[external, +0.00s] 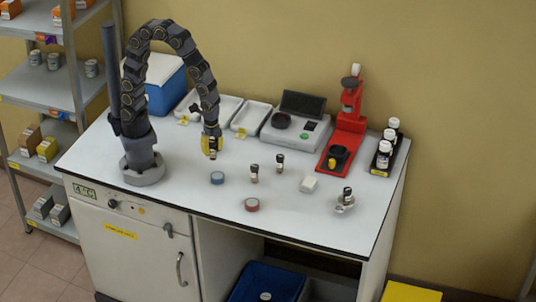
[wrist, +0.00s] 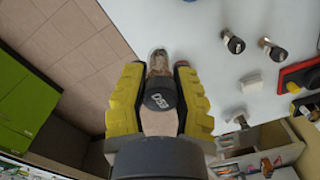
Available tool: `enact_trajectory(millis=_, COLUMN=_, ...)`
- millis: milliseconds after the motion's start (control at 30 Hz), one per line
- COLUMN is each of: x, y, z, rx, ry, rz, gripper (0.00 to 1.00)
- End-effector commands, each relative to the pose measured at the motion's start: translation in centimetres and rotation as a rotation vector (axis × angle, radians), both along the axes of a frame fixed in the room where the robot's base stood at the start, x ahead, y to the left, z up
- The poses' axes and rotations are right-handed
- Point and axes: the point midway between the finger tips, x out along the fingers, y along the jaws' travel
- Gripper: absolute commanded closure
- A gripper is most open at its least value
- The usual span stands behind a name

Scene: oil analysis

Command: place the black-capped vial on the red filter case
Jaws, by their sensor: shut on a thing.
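My gripper (external: 212,146) has yellow fingers and hangs above the bench, left of its middle. In the wrist view my gripper (wrist: 158,98) is shut on a black-capped vial; the black cap (wrist: 160,95) with pale print shows between the fingers. Part of the clear vial body shows beyond the cap. The red filter case (external: 251,204) is a small round disc lying flat near the bench's front edge, to the right of and nearer the camera than my gripper. Nothing sits on it.
A blue round case (external: 217,178) lies below my gripper in the picture. Two dark-capped vials (external: 254,173) (external: 280,163) stand to the right.

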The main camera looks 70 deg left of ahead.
Motion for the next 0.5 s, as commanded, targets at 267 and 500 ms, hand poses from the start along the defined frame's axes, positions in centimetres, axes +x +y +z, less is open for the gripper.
enact_trajectory(millis=267, x=3.2, y=-3.6, z=-2.3, rx=0.003, ry=0.003, rz=0.001, gripper=1.00)
enact_trajectory(millis=500, x=6.2, y=-6.9, z=-4.9, rx=0.004, ry=0.004, rz=0.000, gripper=1.00)
